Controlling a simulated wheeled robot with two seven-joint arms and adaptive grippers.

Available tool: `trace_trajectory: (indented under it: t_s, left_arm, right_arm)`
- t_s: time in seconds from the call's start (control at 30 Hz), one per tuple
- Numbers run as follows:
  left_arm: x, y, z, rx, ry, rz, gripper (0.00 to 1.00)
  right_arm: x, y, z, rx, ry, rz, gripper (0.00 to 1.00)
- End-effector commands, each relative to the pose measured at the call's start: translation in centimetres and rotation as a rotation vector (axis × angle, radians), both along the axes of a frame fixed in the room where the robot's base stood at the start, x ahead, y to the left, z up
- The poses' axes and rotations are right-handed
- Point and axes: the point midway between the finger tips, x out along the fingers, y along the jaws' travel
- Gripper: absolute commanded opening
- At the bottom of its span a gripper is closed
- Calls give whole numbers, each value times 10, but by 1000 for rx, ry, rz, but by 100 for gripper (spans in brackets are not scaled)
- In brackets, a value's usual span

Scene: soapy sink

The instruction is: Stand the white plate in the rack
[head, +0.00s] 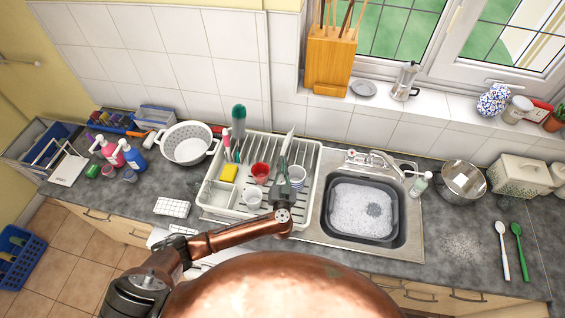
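The dish rack (313,160) is a white draining rack on the counter, left of the sink. The white plate (290,141) shows as a thin, nearly edge-on strip, upright over the rack's back right part. My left gripper (283,165) reaches over the rack from the front, its fingertips at the plate's lower near edge. The gripper hides that part, so I cannot tell whether the fingers are closed on the plate or whether it rests in a slot. My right gripper is not in view.
A sudsy black basin (328,214) sits in the sink. A white colander (187,143) stands left.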

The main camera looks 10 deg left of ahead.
Motion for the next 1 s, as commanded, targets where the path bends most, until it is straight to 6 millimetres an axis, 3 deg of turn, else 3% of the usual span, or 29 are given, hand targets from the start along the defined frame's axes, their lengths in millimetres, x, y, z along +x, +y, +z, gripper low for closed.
trace_trajectory:
  t_s: [0.43,0.77,1.0]
  left_arm:
    - [1,-1,3,-1,-4,-1,0]
    - [1,0,2,0,-3,0,24]
    - [0,0,0,0,1,0,25]
  right_arm:
    - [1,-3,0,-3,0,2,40]
    - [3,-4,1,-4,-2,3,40]
    - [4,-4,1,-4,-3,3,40]
